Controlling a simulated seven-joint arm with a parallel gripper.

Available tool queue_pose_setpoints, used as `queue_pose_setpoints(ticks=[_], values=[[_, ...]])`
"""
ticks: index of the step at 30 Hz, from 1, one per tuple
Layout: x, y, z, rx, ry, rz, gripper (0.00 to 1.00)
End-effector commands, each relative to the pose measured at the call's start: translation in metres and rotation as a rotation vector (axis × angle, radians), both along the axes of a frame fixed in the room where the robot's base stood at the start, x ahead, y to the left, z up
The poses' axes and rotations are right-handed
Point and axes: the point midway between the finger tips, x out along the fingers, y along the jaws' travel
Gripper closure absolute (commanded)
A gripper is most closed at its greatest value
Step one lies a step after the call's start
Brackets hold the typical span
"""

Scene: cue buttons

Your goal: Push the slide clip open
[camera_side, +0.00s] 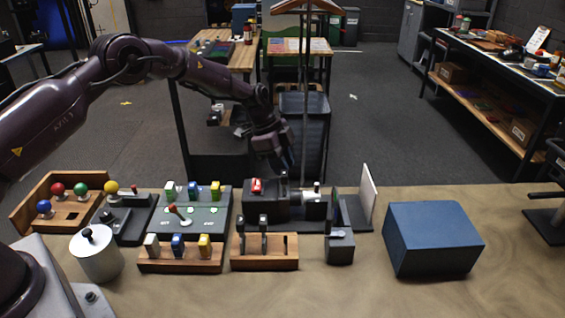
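My gripper (277,166) points down above the back of a dark block device (266,213), which carries a small red part (257,185) and an upright black piece. A light metal pin-like part (317,192) stands at the right of this device. I cannot tell which part is the slide clip or whether it is open. The fingertips are small and dark against the dark device, so their gap and any contact are unclear. I see no object held.
A wooden tray with coloured balls (57,188), a joystick panel (181,216) and a white lidded pot (97,255) stand left. Wooden slot blocks (264,262) lie in front. A thin upright panel (368,195) and a blue box (432,238) stand right. The table's front right is clear.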

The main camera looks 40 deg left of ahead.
Motion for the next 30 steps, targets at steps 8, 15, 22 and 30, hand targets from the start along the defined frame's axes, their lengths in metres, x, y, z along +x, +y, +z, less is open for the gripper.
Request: queue_pose_setpoints(ticks=[8,15,22,30], values=[[0.0,0.0,0.0,0.0,0.0,0.0,1.0],[0.004,0.003,0.0,0.0,-0.002,0.002,1.0],[0.013,0.013,0.0,-0.001,-0.001,0.003,1.0],[0.015,0.015,0.001,0.003,-0.008,0.006,0.85]])
